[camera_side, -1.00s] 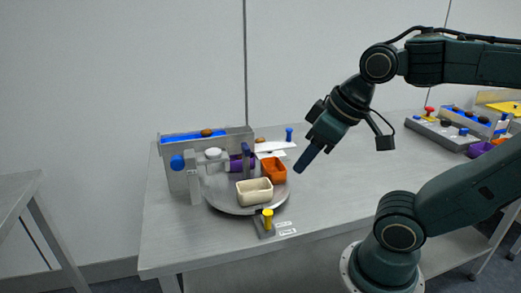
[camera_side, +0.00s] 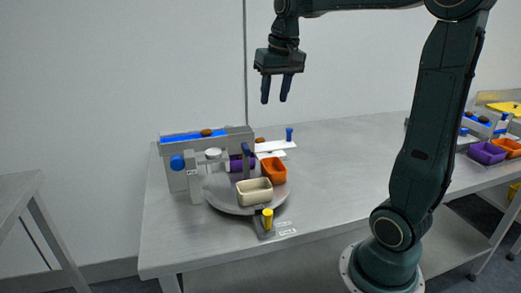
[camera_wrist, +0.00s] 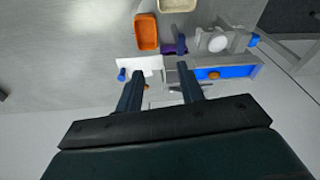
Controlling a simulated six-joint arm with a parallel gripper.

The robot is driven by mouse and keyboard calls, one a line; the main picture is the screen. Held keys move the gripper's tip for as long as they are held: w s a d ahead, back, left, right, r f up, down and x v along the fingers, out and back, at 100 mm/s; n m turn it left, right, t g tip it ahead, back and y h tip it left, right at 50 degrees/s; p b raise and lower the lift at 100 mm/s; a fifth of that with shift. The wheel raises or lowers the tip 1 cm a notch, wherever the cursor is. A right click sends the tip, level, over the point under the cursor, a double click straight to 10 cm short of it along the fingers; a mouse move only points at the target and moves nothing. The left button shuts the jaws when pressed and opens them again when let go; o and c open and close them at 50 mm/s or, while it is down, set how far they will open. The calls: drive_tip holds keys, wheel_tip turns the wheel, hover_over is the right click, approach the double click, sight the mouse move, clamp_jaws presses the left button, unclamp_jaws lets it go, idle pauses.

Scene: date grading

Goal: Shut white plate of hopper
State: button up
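The white plate (camera_side: 279,147) sticks out to the right of the grey hopper (camera_side: 240,133) and carries an upright blue knob (camera_side: 289,134). In the wrist view the plate (camera_wrist: 150,64) lies beyond my fingers, its blue knob (camera_wrist: 122,74) at the left end. My gripper (camera_side: 274,101) points down, open and empty, in the air above the plate and touching nothing. Its two fingers stand apart in the wrist view (camera_wrist: 160,88). A brown date (camera_side: 206,133) lies on the hopper's blue strip; another (camera_side: 260,140) shows just behind the plate.
A round grey turntable (camera_side: 220,200) in front of the hopper bears a cream tray (camera_side: 255,198), an orange tray (camera_side: 274,176) and a purple tray. A yellow knob (camera_side: 267,218) stands at its front. The table's middle is clear. More trays stand far right.

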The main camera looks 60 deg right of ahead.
drive_tip(key=w+d+f+m+g, duration=0.1)
drive_tip(key=w+d+f+m, duration=0.15)
drive_tip(key=d, duration=0.75)
drive_tip(key=m+g+y, duration=0.1)
drive_tip(key=m, duration=0.2)
hover_over(289, 129)
wheel_tip(289, 129, down, 3)
drive_tip(key=shift+d+r+n, duration=0.1)
drive_tip(key=shift+d+n, duration=0.05)
drive_tip(key=shift+n, duration=0.1)
wheel_tip(289, 129, down, 14)
drive_tip(key=shift+r, duration=0.1)
drive_tip(key=shift+w, duration=0.1)
clamp_jaws()
